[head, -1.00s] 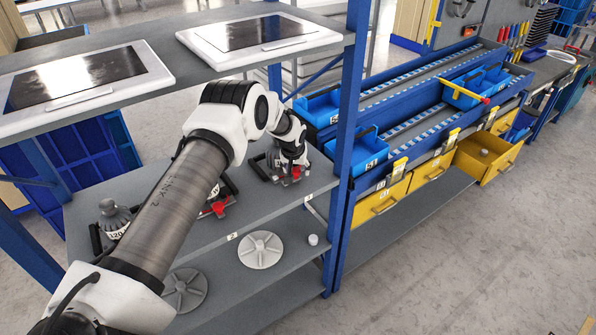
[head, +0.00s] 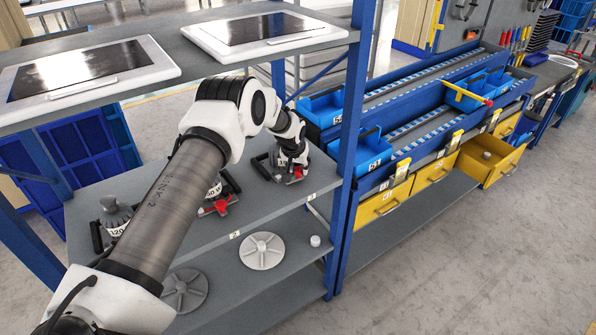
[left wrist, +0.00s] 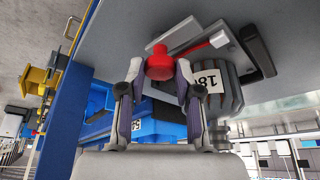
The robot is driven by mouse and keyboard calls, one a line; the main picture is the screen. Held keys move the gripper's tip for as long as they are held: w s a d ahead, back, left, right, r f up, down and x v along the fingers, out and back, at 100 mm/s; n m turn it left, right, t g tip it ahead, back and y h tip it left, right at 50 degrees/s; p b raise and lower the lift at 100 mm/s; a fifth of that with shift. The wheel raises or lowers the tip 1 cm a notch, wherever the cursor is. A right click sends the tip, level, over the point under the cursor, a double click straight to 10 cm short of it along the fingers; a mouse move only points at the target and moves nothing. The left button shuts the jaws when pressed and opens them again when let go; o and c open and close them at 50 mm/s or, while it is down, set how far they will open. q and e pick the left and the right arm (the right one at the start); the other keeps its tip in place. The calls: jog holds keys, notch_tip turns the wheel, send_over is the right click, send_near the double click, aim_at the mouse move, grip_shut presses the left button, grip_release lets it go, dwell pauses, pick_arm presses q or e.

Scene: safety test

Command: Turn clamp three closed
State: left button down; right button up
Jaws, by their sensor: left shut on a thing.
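My left gripper (head: 292,150) reaches down at the right end of the middle shelf. In the left wrist view its fingers (left wrist: 158,70) are shut on the red knob (left wrist: 158,60) of a clamp. A red lever (left wrist: 196,47) runs from near the knob towards a grey weight (left wrist: 228,95) with a white label starting "18". In the head view this clamp's red part (head: 297,178) shows just below the gripper, behind the shelf-edge label 3 (head: 311,197). The gripper hides much of the clamp and weight. My right gripper is not in view.
Another clamp with red parts (head: 218,206) stands left of it, partly behind my left arm. A grey weight (head: 116,215) labelled 120 stands further left. A blue post (head: 352,150) rises close on the right. The upper shelf (head: 190,60) holds two framed panels.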

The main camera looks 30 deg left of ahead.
pick_arm(q)
jog(key=m+h+b, duration=0.1)
jog(key=m+b, duration=0.1)
jog(key=b, duration=0.2)
jog(key=m+h+b, duration=0.1)
jog(key=m+b, duration=0.2)
jog(key=b, duration=0.1)
jog(key=f+m+h+b, duration=0.1)
jog(key=m+b, duration=0.1)
jog(key=b, duration=0.2)
jog(key=shift+a+m, duration=0.25)
jog(key=shift+m, duration=0.05)
jog(key=m+b, duration=0.1)
jog(key=m, duration=0.1)
jog(key=shift+a+r+m+g+h, duration=0.1)
jog(key=shift+m+g+h, duration=0.3)
jog(key=m, duration=0.2)
jog(key=shift+w+r+m+g+h, duration=0.1)
jog(key=shift+r+m+g+h, duration=0.05)
jog(key=shift+m+g+h, duration=0.2)
jog(key=shift+w+m+g+h+p, duration=0.1)
jog(key=shift+m+g+h+p, duration=0.2)
jog(key=shift+m+p, duration=0.55)
jog(key=shift+m, duration=0.3)
jog(key=shift+f, duration=0.2)
